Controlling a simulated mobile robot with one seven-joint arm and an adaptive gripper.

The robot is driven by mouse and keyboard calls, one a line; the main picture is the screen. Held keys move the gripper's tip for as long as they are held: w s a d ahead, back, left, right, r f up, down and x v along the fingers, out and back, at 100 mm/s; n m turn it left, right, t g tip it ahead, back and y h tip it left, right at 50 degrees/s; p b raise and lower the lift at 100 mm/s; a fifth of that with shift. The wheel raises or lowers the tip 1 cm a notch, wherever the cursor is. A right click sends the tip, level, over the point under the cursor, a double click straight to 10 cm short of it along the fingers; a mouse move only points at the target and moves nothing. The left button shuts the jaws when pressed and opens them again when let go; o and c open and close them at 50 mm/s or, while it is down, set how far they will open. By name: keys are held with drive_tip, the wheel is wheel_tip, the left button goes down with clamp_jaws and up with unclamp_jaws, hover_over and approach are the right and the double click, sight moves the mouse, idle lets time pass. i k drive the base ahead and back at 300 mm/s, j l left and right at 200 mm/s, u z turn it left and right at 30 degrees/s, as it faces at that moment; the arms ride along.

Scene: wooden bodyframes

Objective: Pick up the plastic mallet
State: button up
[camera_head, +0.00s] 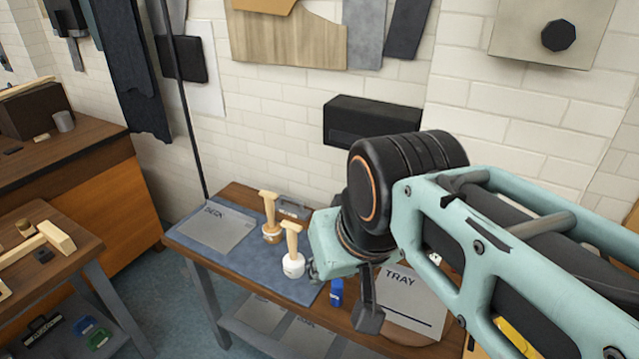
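A mallet with a white head (293,265) and a pale wooden handle stands head down, handle up, on the blue-grey mat (240,255) of the workbench. The white head looks like plastic. A second mallet with a tan-brown head (271,234) stands just behind and left of it. My teal and black arm reaches in from the right. The dark end of my gripper (368,315) hangs over the bench, right of the white mallet and apart from it. My wrist hides part of the bench, and I cannot see both fingers clearly.
A small blue object (336,290) lies between the white mallet and my gripper. A sheet marked TRAY (412,298) is on the right, and a grey sheet (215,232) is on the left. A black box (372,118) is on the brick wall. Another bench (45,270) stands at left.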

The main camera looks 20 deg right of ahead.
sight(294, 262)
drive_tip(key=i+j+z, duration=0.15)
drive_tip(key=i+j, duration=0.2)
drive_tip(key=i+j+z, duration=0.15)
drive_tip(key=i+j, duration=0.15)
drive_tip(key=j, duration=0.2)
drive_tip(key=j+u, duration=0.1)
drive_tip(key=j, duration=0.15)
drive_tip(key=i+j+u, duration=0.1)
drive_tip(key=i+l+z, duration=0.1)
drive_tip(key=z, duration=0.15)
drive_tip(key=l, duration=0.05)
